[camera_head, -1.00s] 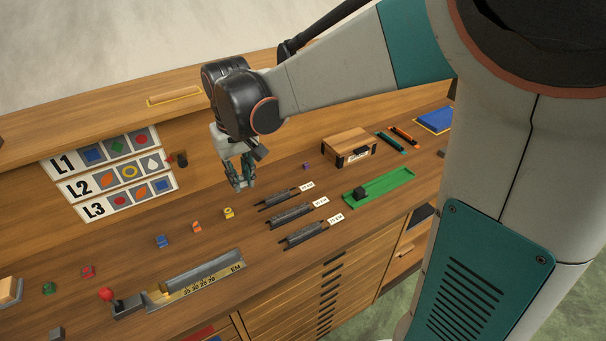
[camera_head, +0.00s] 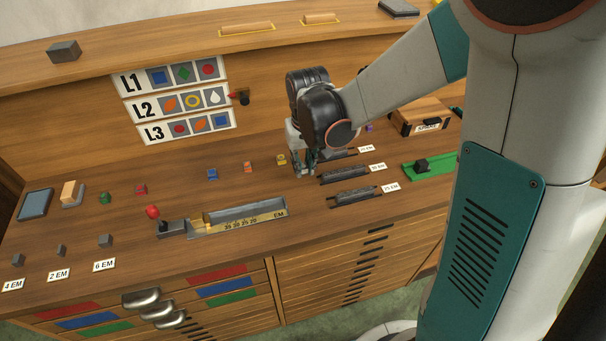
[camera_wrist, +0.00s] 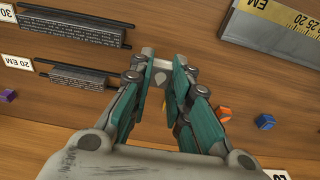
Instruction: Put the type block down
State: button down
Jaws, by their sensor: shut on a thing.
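My gripper (camera_head: 305,170) is low over the bench, between the yellow block (camera_head: 282,159) and the dark type lines. In the wrist view my gripper (camera_wrist: 163,75) is shut on a small grey type block (camera_wrist: 161,77) with a pale drop-like mark. The fingers cover its sides, and I cannot tell whether it touches the bench. An orange block (camera_head: 248,166), a blue block (camera_head: 212,173), a red block (camera_head: 140,189) and a green block (camera_head: 104,197) stand in a row leftward.
The composing stick (camera_head: 262,213) with its EM scale lies in front, a red-knobbed lever (camera_head: 153,212) beside it. Type lines (camera_head: 345,174) lie close to my gripper's right. A green tray (camera_head: 443,164) is farther right. The L1–L3 chart (camera_head: 150,108) hangs behind. Bench between is clear.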

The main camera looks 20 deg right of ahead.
aim_at(304, 172)
notch_tip(304, 172, down, 4)
jog(key=shift+f+b, duration=0.15)
jog(key=shift+b, duration=0.55)
jog(key=c, duration=1.9)
grip_release()
jog(key=shift+f, duration=0.15)
jog(key=shift+c, duration=0.2)
jog(key=o, duration=0.4)
